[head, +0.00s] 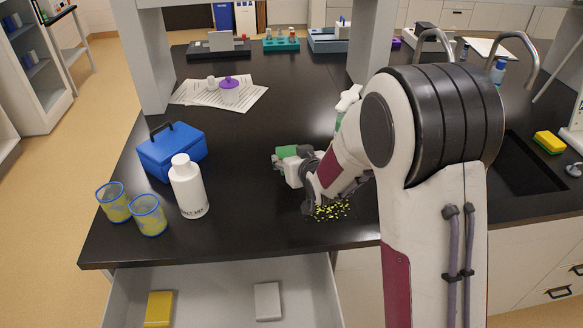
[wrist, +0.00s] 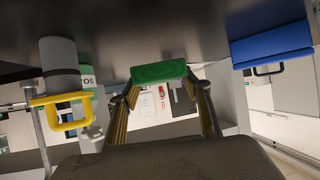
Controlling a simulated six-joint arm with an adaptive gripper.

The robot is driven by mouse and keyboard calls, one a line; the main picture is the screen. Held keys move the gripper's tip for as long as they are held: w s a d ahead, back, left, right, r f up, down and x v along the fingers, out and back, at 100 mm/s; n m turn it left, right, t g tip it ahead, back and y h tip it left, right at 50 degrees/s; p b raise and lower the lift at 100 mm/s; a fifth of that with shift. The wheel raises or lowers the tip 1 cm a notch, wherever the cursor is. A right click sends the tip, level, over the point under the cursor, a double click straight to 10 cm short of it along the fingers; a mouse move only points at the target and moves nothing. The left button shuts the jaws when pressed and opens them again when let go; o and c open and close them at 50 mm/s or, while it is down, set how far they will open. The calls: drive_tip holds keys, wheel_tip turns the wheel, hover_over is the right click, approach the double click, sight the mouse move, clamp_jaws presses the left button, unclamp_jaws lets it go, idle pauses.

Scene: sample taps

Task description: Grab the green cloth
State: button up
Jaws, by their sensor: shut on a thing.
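The green cloth (head: 286,152) shows in the head view as a small folded block at the end of my gripper (head: 284,163). In the wrist view the cloth (wrist: 159,72) lies across between the two fingertips of my gripper (wrist: 160,86), which is shut on it. The dark counter surface fills the top of the wrist view, close to the cloth. I cannot tell whether the cloth touches the counter. My arm hides part of the counter on the right.
Yellow-green crumbs (head: 332,211) lie on the counter below my wrist. A white bottle (head: 188,187), a blue box (head: 172,152) and two blue-rimmed cups (head: 149,215) stand to the left. A spray bottle (head: 348,101) stands behind my arm. An open drawer (head: 215,293) juts out in front.

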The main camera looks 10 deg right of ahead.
sight(291, 148)
drive_tip(key=shift+r, duration=1.75)
